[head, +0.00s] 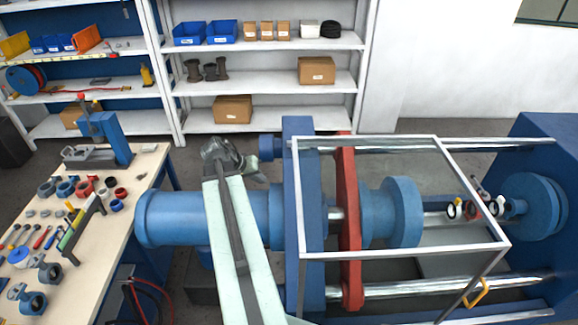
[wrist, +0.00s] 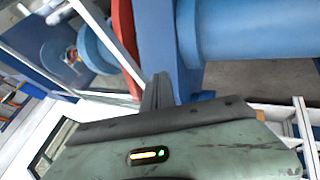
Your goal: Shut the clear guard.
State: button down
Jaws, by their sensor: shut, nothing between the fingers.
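The clear guard (head: 400,252) is a see-through box with a pale metal frame. In the head view it stands over the left and middle part of the blue press, around the red plate (head: 349,220). A yellow handle (head: 475,292) is at its lower right. In the wrist view a pale bar (wrist: 105,42), apparently of the guard's frame, crosses at upper left. My gripper (head: 228,158) is left of the guard, above the blue cylinder, apart from the handle. In the wrist view its fingers (wrist: 158,92) are together and empty.
Several small valves (head: 475,208) sit between the press's round plates, near the guard's right end. Steel rods (head: 450,288) run along the press. A workbench (head: 90,255) with tools and parts is at left. Shelves (head: 270,90) stand behind.

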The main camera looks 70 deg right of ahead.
jog(key=s+d+f+b, duration=0.7)
jog(key=b, duration=0.1)
jog(key=shift+s+d+f, duration=0.2)
jog(key=shift+s, duration=0.2)
dwell(0.4)
